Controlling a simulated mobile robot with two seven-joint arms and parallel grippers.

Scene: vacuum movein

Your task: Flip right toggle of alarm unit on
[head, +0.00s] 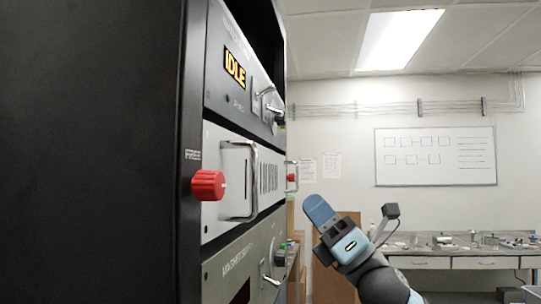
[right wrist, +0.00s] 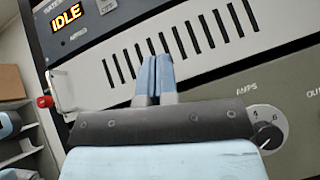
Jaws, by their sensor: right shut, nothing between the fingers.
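The black rack stands at the left in the head view, with its panels seen at a steep angle. The top grey panel (head: 240,92) has a lit orange IDLE display (head: 234,68), which also shows in the right wrist view (right wrist: 67,17). I cannot tell from the lettering which panel is the alarm unit, and no right toggle is clearly visible. My right gripper (head: 320,211) is shut and empty, to the right of the rack front. In the right wrist view its fingertips (right wrist: 155,62) point at the slotted white panel (right wrist: 205,70). My left gripper is not in view.
A lower grey panel has a dark dial (right wrist: 266,128). A workbench (head: 460,262) with small items stands against the back wall.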

